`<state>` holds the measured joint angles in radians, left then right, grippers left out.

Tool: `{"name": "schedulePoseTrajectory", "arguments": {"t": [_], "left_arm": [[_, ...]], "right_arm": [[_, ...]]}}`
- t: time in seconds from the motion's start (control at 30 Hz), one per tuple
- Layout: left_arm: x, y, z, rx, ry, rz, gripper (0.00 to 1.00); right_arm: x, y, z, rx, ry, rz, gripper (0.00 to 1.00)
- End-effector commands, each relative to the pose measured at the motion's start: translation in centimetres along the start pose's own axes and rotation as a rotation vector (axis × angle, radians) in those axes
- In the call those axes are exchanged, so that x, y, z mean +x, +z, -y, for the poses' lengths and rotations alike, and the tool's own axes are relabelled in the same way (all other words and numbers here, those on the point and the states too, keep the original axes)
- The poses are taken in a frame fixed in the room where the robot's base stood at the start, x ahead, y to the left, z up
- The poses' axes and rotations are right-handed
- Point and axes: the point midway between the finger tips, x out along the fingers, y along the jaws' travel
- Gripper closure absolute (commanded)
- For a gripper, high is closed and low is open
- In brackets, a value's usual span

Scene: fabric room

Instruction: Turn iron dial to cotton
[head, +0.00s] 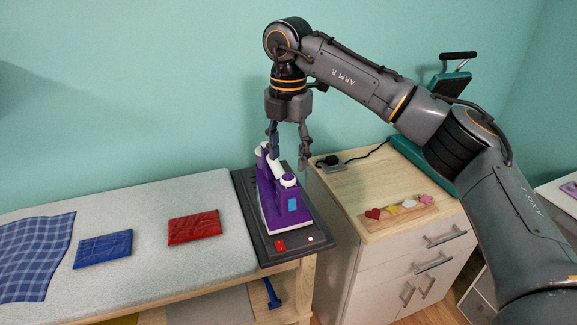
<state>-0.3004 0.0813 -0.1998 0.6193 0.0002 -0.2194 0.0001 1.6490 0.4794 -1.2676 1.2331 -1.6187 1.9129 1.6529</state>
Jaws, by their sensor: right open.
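A purple and white iron (278,210) rests on a dark pad (247,215) at the right end of the padded table. It has a white handle and a white round part (288,180) on top of its near end, above a small blue panel. I cannot tell for sure whether this round part is the dial, and no fabric marking is readable. My right gripper (290,162) points down just above the iron with its fingers apart. Its left finger overlaps the handle area in the picture; contact cannot be told. My left gripper is out of view.
Red (194,228) and blue (103,249) folded cloths and a plaid cloth (32,255) lie on the padded table (150,212). A wooden-topped cabinet (365,187) at right holds a black plug and small colourful shapes. A teal device stands behind my right arm.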

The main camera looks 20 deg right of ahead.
Motion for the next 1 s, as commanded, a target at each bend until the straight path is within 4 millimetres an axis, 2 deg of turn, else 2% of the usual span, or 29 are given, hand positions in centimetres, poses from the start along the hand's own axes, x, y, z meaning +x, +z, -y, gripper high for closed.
{"name": "schedulePoseTrajectory", "arguments": {"t": [0.03,0.2,0.4,1.0], "left_arm": [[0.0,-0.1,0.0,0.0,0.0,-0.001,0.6],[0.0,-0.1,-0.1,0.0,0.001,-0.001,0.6],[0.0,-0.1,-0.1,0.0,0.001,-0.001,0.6],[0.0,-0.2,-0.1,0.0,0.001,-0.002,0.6]], "right_arm": [[-1.4,0.0,-0.1,0.001,0.004,0.001,0.46],[-4.8,0.0,-0.1,0.002,0.003,0.001,0.46],[-7.2,0.0,0.0,0.003,0.001,0.001,0.46],[-7.7,0.0,0.0,0.001,0.0,0.0,0.46]]}}
